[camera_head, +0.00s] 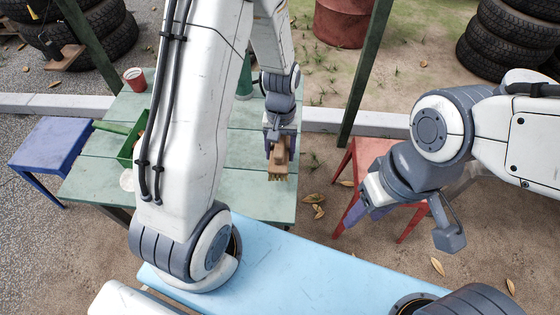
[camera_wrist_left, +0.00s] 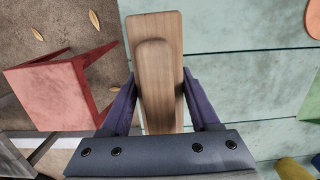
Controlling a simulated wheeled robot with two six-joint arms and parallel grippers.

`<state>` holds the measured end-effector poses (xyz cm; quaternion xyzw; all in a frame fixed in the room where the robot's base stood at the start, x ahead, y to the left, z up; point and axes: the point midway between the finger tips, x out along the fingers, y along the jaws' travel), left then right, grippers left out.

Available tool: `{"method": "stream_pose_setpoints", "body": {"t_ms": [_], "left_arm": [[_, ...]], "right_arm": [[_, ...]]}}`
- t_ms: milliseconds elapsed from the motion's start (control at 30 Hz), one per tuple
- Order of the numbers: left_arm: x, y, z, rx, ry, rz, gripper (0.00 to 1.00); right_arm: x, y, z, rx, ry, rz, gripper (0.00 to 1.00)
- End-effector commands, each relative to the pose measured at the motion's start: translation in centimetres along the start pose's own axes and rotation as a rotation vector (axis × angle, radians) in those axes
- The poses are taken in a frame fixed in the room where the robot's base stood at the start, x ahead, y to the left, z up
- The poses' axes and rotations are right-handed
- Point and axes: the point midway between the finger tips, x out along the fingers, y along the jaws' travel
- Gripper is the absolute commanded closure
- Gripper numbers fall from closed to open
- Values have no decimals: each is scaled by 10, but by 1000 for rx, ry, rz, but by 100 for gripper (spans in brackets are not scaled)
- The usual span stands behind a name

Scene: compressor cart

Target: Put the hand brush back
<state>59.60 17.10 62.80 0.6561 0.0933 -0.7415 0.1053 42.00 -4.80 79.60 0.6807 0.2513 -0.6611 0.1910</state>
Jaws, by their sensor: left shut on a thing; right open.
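The hand brush (camera_head: 278,160) has a wooden body, with yellowish bristles pointing down in the head view. My left gripper (camera_head: 279,140) is shut on it near the right edge of the green table (camera_head: 245,205). In the left wrist view the brush's wooden back (camera_wrist_left: 158,75) fills the space between the two purple fingers (camera_wrist_left: 160,105). Whether the bristles touch the table cannot be told. My right gripper (camera_head: 398,215) is open and empty, to the right of the table, in front of a red stool (camera_head: 362,155).
A green box (camera_head: 128,150), a red cup (camera_head: 135,79) and a whitish round thing (camera_head: 127,180) are on the table's left part. A blue stool (camera_head: 52,145) stands left. Green posts (camera_head: 362,75) rise behind. A light blue surface (camera_head: 310,265) lies in front.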

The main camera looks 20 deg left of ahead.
Motion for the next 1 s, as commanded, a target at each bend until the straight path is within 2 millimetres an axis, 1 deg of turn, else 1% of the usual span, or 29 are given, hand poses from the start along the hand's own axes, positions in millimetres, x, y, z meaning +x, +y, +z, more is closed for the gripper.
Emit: {"method": "stream_pose_setpoints", "body": {"t_ms": [167,300,367,633,767,800,833,867,1000], "left_arm": [[12,-2,-4,2,-1,0,100],[35,-1,-6,2,-2,-1,100],[41,-1,-7,2,-2,-1,100],[41,-1,-8,2,2,0,100],[45,-1,-8,2,1,0,100],[44,-1,-8,2,1,0,23],[44,-1,-8,2,1,0,11],[44,-1,-8,2,1,0,8],[44,-1,-8,1,1,0,8]], "right_arm": [[5,0,0,0,0,0,50],[14,1,1,0,0,0,50],[16,1,1,0,0,0,50],[15,1,1,0,0,0,50],[16,1,1,0,0,0,50],[16,1,1,0,0,0,50],[16,1,1,0,0,0,50],[16,1,1,0,0,0,50],[16,1,1,0,0,0,50]]}}
